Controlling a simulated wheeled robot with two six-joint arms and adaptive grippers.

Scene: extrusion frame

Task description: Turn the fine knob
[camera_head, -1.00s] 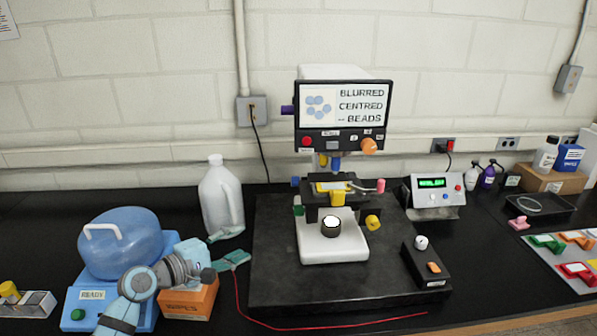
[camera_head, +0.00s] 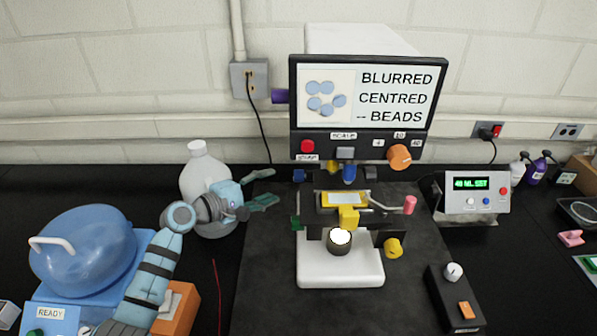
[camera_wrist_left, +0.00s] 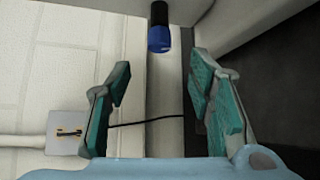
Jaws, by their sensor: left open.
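A microscope (camera_head: 341,270) with a white base stands on a dark slab. Its screen (camera_head: 367,98) reads "BLURRED CENTRED -- BEADS". Several coloured knobs show: a purple one (camera_head: 279,96) at the head's left, a blue one (camera_head: 299,176) and a green one (camera_head: 296,222) left of the stage, and a yellow one (camera_head: 393,248) at the right. None is readably marked as fine. My left gripper (camera_head: 262,187) is open and empty, left of the blue knob and apart from it. In the left wrist view, a blue-ended black cylinder (camera_wrist_left: 160,38) lies beyond the open fingers (camera_wrist_left: 158,100).
A white jug (camera_head: 207,170) stands behind my left arm. A blue machine marked READY (camera_head: 85,255) and an orange box (camera_head: 178,308) are at the left. A display box (camera_head: 476,190) and a small control box (camera_head: 455,298) stand at the right.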

